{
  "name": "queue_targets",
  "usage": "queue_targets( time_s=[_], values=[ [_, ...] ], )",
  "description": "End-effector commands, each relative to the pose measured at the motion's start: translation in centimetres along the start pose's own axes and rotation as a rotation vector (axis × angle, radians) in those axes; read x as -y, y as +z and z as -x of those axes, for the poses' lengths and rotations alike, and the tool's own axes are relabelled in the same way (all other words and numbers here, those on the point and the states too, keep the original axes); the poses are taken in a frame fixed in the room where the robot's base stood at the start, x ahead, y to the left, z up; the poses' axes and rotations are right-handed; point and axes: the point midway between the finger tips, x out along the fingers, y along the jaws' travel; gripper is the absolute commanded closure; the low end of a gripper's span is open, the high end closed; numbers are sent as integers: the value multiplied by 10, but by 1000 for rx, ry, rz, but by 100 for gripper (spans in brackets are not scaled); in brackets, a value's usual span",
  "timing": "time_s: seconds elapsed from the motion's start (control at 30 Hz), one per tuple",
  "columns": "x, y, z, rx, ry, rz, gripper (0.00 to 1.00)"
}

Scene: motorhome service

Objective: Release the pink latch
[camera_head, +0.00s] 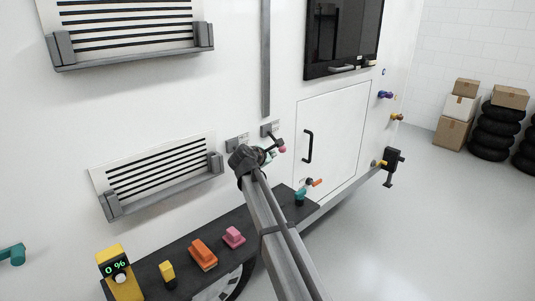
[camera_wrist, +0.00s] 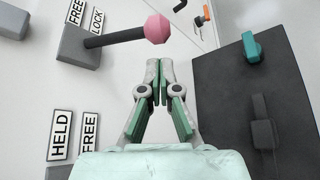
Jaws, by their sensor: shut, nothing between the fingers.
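The latch is a dark lever with a faceted pink knob (camera_wrist: 158,28), set in a grey base (camera_wrist: 80,45) on the white wall beside FREE and LOCK labels. In the head view the pink knob (camera_head: 282,149) shows just right of my gripper (camera_head: 269,156). In the wrist view my gripper (camera_wrist: 160,72) is shut and empty. Its fingertips lie just below the knob in the picture; whether they touch it I cannot tell. Which label the lever stands at is unclear.
A second grey mount (camera_head: 232,145) is left of the latch, with HELD and FREE labels (camera_wrist: 60,135). A dark shelf (camera_head: 222,268) below carries orange, yellow and pink blocks. A teal knob (camera_wrist: 251,46) is at the shelf's end. A hatch door (camera_head: 340,130) is right.

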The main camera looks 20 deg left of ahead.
Motion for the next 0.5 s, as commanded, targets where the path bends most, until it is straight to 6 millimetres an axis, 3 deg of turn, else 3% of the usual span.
queue_targets(
  time_s=[0.2, 0.5],
  values=[
    [-2, 1, -32, 1, -2, 0, 100],
    [0, 0, -46, 0, 1, -1, 100]
  ],
)
